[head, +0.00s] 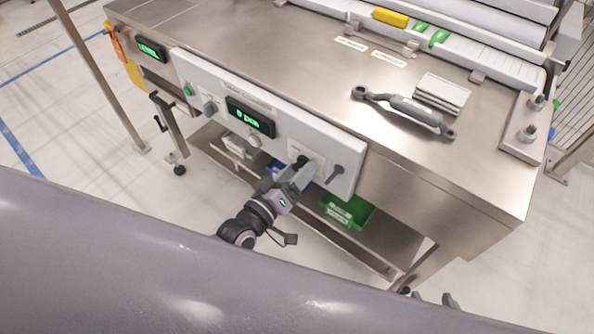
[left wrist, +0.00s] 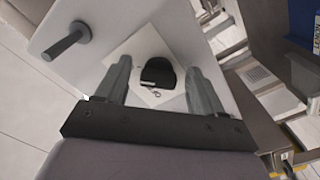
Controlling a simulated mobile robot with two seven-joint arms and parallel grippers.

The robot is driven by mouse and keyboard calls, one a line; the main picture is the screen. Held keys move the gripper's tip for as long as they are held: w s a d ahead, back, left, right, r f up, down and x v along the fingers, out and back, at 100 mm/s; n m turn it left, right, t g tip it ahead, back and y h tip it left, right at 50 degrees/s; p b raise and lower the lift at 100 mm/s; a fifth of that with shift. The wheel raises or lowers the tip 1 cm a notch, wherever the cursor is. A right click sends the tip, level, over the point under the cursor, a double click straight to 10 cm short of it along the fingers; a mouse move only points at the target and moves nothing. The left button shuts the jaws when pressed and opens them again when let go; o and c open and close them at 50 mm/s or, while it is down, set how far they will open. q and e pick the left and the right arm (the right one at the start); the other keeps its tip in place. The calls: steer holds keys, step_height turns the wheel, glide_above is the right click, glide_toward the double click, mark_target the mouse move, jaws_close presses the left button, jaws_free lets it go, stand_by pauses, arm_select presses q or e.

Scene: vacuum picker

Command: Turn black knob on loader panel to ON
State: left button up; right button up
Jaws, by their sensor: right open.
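The loader panel (head: 205,75) is a white plate on the front of a steel bench. The black knob (left wrist: 158,72) sits on a pale square label plate (left wrist: 150,50) and also shows in the head view (head: 302,161), partly covered by my gripper. My left gripper (left wrist: 158,75) is open, with one finger on each side of the knob and a visible gap to both. In the head view my left gripper (head: 298,175) reaches up to the panel's lower right part. My right gripper (head: 428,297) shows only as two separated fingertips at the bottom; it is open.
A grey lever (head: 335,175) sticks out right of the knob and also shows in the left wrist view (left wrist: 66,44). A green display (head: 250,117) and another knob (head: 209,105) are further left. A green bin (head: 347,212) stands on the shelf below. A grey handled tool (head: 405,108) lies on the bench top.

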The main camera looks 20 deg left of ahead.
arm_select(q)
steer(key=shift+s, duration=0.1)
steer(key=v, duration=0.7)
steer(key=shift+r, duration=0.1)
stand_by(0.4)
